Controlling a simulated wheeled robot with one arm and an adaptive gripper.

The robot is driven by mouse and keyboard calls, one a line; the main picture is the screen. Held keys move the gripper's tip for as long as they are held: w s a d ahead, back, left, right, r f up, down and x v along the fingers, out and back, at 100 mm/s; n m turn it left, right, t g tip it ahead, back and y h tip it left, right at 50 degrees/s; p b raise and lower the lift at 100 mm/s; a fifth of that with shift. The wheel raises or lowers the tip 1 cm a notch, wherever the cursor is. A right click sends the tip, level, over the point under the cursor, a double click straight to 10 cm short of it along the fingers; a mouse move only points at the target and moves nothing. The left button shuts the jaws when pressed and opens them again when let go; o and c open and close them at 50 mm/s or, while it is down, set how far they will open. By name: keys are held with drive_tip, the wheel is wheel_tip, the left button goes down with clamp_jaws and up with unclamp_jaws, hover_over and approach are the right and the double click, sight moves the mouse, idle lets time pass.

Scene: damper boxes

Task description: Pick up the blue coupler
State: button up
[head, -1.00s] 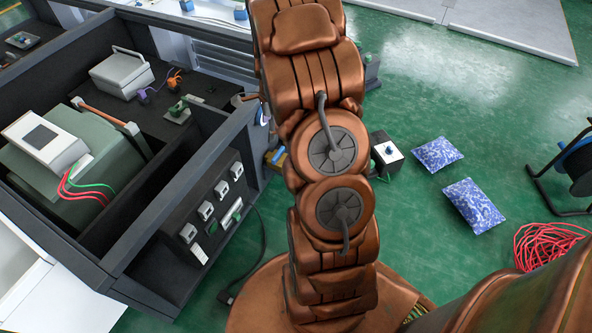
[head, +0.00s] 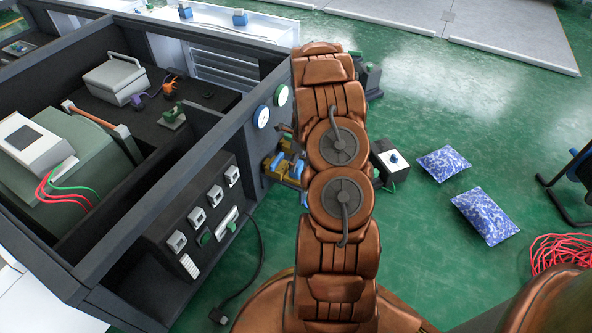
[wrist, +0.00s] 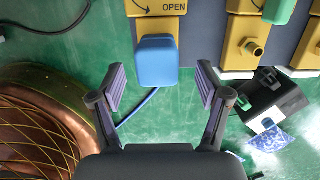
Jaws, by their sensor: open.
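The blue coupler (wrist: 157,62) is a rounded blue block in the wrist view. It sits at the lower end of a yellow block (wrist: 158,27) marked OPEN, and a thin blue cable runs down from near it. My gripper (wrist: 160,84) is open. Its two fingers are spread to the left and right of the coupler, just below it in the picture, with gaps on both sides. In the head view my arm hides most of the gripper. Blue parts (head: 278,162) show there among yellow blocks beside the arm, but I cannot tell which is the coupler.
More yellow blocks (wrist: 246,45) stand to the right in the wrist view, one with a green part (wrist: 279,11). A dark box (wrist: 272,102) is on the floor at right. In the head view, a dark cabinet (head: 190,170) is at left and blue-white bags (head: 485,215) lie at right.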

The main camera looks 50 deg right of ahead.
drive_tip(key=f, duration=0.1)
drive_tip(key=f+b, duration=0.1)
drive_tip(key=f, duration=0.1)
drive_tip(key=f+b, duration=0.1)
drive_tip(key=f, duration=0.1)
drive_tip(key=shift+w+a, duration=0.3)
drive_tip(key=shift+w, duration=0.05)
drive_tip(key=c, duration=1.4)
drive_tip(key=shift+r, duration=0.1)
